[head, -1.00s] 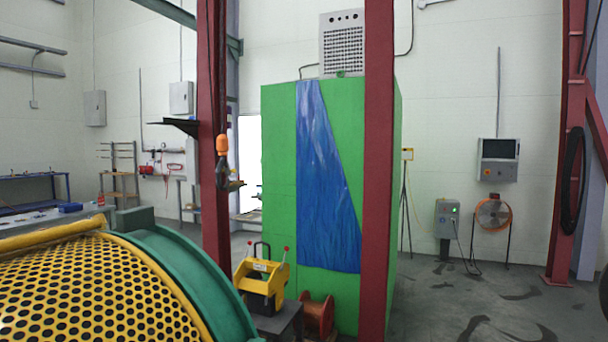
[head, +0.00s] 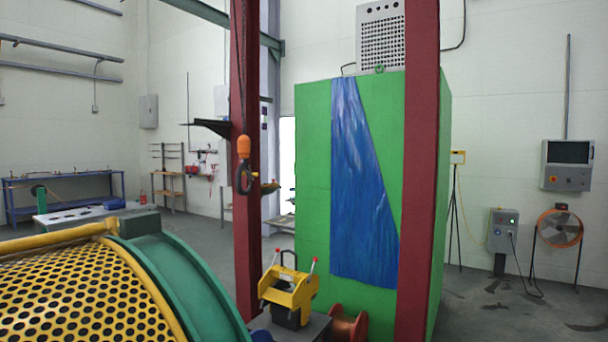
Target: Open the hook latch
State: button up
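A dark hook (head: 244,180) hangs under an orange body (head: 243,146) in front of the left red column, left of the picture's middle. It is small in this view, and I cannot tell whether it has a latch or how that latch stands. No other hook latch can be made out. The yellow perforated guard (head: 75,290) with its green rim (head: 180,285) fills the lower left, and no latch shows on its visible part. My gripper is not in view.
Red columns (head: 246,220) and (head: 418,200) flank a green cabinet (head: 312,180). A yellow device (head: 288,292) sits on a dark stand, with a copper-coloured spool (head: 348,325) beside it. The floor at the lower right (head: 520,315) is mostly clear, before a fan (head: 559,229).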

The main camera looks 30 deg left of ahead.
aim_at(250, 176)
jog(key=z, duration=0.15)
jog(key=i, duration=1.8)
jog(key=u, duration=0.6)
jog(key=i, duration=0.9)
jog(key=u, duration=1.45)
jog(key=i, duration=0.75)
jog(key=u, duration=0.7)
